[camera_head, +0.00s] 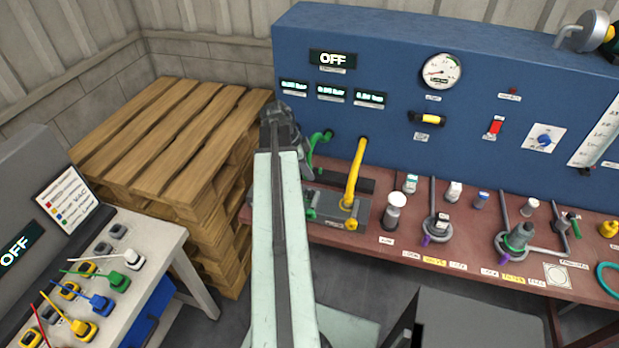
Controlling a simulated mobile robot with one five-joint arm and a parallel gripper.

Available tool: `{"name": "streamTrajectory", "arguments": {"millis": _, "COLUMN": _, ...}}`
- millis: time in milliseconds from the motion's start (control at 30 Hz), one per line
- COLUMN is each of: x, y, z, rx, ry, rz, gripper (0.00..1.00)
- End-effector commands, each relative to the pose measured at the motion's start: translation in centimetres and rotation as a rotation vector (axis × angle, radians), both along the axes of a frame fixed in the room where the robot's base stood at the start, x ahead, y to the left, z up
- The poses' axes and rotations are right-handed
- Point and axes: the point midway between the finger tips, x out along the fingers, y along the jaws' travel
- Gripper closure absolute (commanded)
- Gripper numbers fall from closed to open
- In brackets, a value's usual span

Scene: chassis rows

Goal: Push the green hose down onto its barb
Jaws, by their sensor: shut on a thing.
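The green hose (318,143) comes out of the blue panel and bends down to the left, in behind my arm. My gripper (308,174) is at its lower part and is shut on it; the fingertips are small and partly hidden by my arm. Below, a dark block (328,208) on the red bench carries a green fitting (310,213) at its left end, partly covered by my arm. I cannot tell whether the hose end touches the barb.
The blue panel (400,120) stands close behind the block. Jars and valves, such as a white-topped jar (395,211), line the red bench to the right. A wooden pallet stack (165,150) is left of my arm. A grey table with coloured plugs (150,250) stands at lower left.

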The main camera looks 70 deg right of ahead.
Motion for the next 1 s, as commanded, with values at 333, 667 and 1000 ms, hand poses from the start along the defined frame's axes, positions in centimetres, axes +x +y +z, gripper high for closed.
{"name": "streamTrajectory", "arguments": {"millis": 333, "x": -0.7, "y": -0.2, "z": -1.4, "rx": 0.0, "ry": 0.0, "rz": -0.012, "gripper": 1.0}}
{"name": "streamTrajectory", "arguments": {"millis": 667, "x": -0.6, "y": -0.2, "z": -4.8, "rx": 0.0, "ry": 0.0, "rz": -0.011, "gripper": 1.0}}
{"name": "streamTrajectory", "arguments": {"millis": 1000, "x": -0.6, "y": -0.2, "z": -4.6, "rx": 0.0, "ry": 0.0, "rz": -0.011, "gripper": 1.0}}
